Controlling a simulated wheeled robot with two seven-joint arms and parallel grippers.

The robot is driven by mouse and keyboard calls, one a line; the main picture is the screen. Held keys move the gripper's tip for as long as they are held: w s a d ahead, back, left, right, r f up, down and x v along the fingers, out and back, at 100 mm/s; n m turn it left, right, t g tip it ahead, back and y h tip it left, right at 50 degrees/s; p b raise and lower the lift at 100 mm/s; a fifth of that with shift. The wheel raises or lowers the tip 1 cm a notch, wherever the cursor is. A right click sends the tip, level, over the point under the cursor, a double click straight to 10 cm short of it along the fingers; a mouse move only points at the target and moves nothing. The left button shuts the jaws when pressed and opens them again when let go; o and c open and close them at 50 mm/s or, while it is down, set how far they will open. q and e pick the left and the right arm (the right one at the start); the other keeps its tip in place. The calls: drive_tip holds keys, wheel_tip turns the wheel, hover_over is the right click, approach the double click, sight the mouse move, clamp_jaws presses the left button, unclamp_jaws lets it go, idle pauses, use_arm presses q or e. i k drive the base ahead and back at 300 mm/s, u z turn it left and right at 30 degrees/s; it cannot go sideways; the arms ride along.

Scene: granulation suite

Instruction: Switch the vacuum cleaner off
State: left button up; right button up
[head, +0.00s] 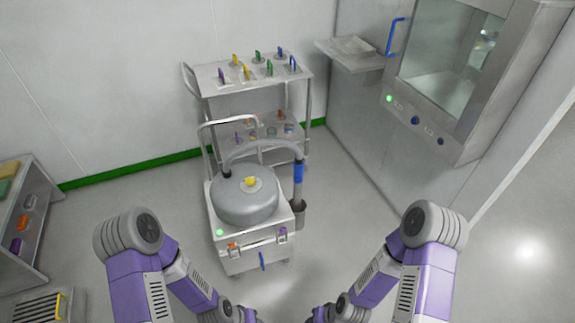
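The vacuum cleaner (244,205) stands on the floor in the middle of the head view. It has a round grey top on a square pale body, with a push handle behind. A small yellow knob (250,181) sits on the top. A green lamp (220,232) glows at the body's front left corner. A grey hose arches to a blue-banded wand (298,173) on the right side. Both my grippers are below the picture's bottom edge, out of view.
A trolley (211,78) with several coloured-handled items stands behind the vacuum cleaner. A wall cabinet (433,122) with a window, blue handle and green lamp is at right. A shelf unit (38,215) is at left, a grated box (38,308) below it. Floor either side of the cleaner is clear.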

sight(250, 181)
drive_tip(key=z, duration=0.05)
drive_tip(key=i, duration=1.45)
drive_tip(key=u, duration=0.2)
